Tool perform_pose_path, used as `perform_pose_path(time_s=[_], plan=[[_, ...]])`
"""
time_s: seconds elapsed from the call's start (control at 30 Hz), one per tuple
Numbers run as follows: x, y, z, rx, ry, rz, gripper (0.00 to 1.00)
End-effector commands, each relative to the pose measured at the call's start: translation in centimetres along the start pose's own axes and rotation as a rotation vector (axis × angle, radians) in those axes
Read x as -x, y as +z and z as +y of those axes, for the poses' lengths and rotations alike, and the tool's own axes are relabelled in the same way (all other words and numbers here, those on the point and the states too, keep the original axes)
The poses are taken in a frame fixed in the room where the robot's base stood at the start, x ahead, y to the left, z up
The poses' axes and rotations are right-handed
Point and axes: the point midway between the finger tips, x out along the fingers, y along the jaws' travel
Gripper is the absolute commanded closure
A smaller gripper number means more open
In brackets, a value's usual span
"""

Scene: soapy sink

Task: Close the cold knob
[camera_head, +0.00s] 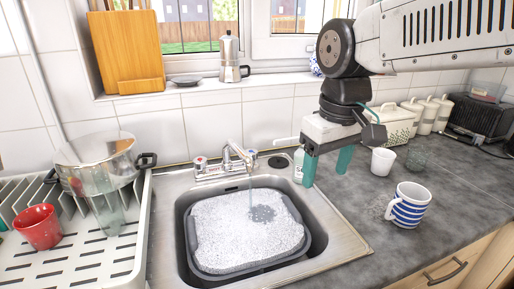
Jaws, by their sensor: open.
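The chrome tap (225,164) stands at the back of the sink, with a knob at each end. The left knob (200,161) shows a red mark. The right knob (252,154) is small and its colour mark is hard to make out, so I cannot tell for sure which is cold. A thin stream of water seems to fall from the spout into the foam. My gripper (326,178), with green fingers, is open and empty. It hangs to the right of the tap, apart from both knobs, in front of a soap bottle (298,165).
The sink (347,247) holds a grey basin (190,238) full of foam. A striped mug (409,205) and a white cup (382,161) stand on the counter at the right. A pot (98,155) and red mug (38,227) are on the left drying rack. The window wall is behind.

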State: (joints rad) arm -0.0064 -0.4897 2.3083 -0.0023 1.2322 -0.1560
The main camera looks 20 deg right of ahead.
Motion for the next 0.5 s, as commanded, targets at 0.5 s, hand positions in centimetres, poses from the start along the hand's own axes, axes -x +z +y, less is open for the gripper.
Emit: perform_pose_path(time_s=[0.5], plan=[[-3.8,-27.5,2.9,0.411,-0.026,-0.063,0.35]])
